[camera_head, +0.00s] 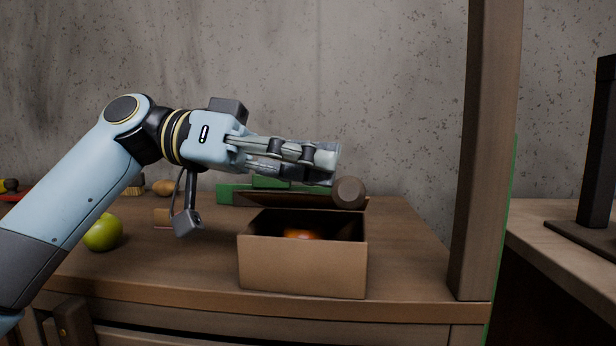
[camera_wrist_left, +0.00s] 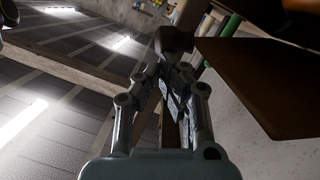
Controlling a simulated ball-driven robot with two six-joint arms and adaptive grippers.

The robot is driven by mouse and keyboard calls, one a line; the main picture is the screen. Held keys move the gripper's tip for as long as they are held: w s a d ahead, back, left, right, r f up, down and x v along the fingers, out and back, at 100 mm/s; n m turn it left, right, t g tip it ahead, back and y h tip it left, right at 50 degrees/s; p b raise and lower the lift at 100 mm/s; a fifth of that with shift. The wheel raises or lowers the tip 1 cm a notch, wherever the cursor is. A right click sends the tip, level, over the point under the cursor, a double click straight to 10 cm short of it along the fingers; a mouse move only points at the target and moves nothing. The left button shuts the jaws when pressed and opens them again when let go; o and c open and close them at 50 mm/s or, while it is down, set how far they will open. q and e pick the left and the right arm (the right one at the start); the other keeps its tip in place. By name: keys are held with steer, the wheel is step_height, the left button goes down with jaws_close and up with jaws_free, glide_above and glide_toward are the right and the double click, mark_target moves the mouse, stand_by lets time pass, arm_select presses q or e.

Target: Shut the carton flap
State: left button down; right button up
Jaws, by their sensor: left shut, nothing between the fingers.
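The carton (camera_head: 302,268) is a brown open-topped box near the front edge of the wooden table, with an orange fruit (camera_head: 303,234) partly visible inside. Its dark brown flap (camera_head: 285,201) stands open at the back, seen nearly edge-on. A flat brown panel that looks like the flap (camera_wrist_left: 262,82) fills the right of the left wrist view. My left gripper (camera_head: 325,163) is shut and empty, above the carton's back edge and flap. Its fingers (camera_wrist_left: 172,88) point past the panel's side; contact cannot be told. My right gripper is not in view.
A round brown knob-like end (camera_head: 348,192) sits just below my left fingertips. Green pieces (camera_head: 240,193) lie behind the carton. A green apple (camera_head: 103,232) is at left. A wooden post (camera_head: 487,150) rises right of the carton. The table right of the carton is bare.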

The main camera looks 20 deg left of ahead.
mark_target(311, 203)
arm_select(q)
steer(key=shift+s+d+f+m+t+b, duration=0.1)
steer(key=shift+s+f+m+b, duration=0.35)
steer(key=shift+f+b, duration=0.4)
steer(key=shift+s+d+f+m+t+b, duration=0.1)
steer(key=shift+s+f+m+b, duration=0.25)
steer(key=shift+f+b, duration=0.45)
steer(key=shift+s+d+f+m+t+b, duration=0.1)
steer(key=shift+s+f+m+b, duration=0.25)
steer(key=shift+f+m+b, duration=0.45)
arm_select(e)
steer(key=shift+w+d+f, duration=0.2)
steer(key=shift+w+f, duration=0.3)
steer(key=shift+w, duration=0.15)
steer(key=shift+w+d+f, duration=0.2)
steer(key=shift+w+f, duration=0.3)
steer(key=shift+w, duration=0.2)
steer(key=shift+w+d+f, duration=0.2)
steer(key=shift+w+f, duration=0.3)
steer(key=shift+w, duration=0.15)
arm_select(q)
steer(key=shift+f+n, duration=0.15)
steer(key=shift+n, duration=0.15)
